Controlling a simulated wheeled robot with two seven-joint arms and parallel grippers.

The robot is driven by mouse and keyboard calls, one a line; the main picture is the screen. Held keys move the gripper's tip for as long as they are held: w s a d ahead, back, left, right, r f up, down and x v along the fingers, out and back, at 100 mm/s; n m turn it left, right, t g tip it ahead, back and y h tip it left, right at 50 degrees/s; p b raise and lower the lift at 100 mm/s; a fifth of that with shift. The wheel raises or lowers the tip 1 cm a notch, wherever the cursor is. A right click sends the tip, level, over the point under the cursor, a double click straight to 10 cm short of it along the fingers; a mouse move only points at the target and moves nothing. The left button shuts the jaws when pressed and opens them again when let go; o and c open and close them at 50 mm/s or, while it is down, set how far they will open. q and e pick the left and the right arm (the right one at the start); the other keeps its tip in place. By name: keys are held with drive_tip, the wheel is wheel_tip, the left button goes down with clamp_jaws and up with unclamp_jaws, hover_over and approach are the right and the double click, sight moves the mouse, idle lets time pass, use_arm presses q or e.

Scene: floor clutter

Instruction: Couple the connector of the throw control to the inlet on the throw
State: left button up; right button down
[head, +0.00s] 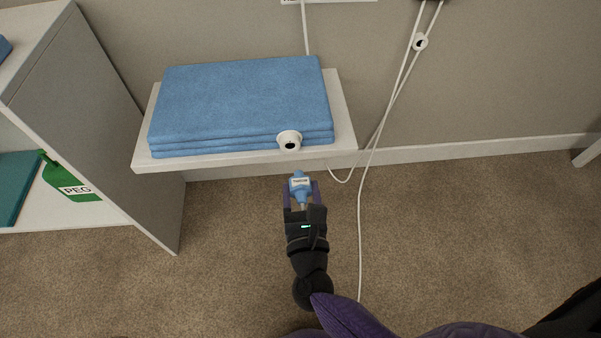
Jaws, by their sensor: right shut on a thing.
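The throw (240,98) is a folded blue cloth lying on a white wall shelf. Its inlet (289,141) is a round white socket with a dark opening at the throw's front edge. My right gripper (300,188) has purple fingers shut on a light blue connector (300,184) with a small white label, its print too small to read surely. The connector points toward the shelf and is apart from the inlet, a little below and right of it in the picture. My left gripper is not in view.
The white shelf (240,158) juts from the wall. White cords (362,200) hang right of it, with a round white fitting (420,41) on one. Carpet at right is clear.

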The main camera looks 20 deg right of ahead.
sight(294, 180)
drive_tip(key=shift+s+a, duration=0.4)
drive_tip(key=shift+a, duration=0.4)
drive_tip(key=shift+d+f, duration=0.1)
drive_tip(key=shift+w+d, duration=0.1)
drive_tip(key=shift+w, duration=0.15)
drive_tip(key=b+x, duration=0.1)
drive_tip(key=x, duration=0.3)
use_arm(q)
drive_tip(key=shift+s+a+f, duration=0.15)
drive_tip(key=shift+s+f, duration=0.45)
use_arm(e)
drive_tip(key=shift+w+d, duration=0.2)
drive_tip(key=shift+w, duration=0.45)
use_arm(q)
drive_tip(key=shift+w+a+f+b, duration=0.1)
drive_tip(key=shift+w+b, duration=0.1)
drive_tip(key=shift+b, duration=0.1)
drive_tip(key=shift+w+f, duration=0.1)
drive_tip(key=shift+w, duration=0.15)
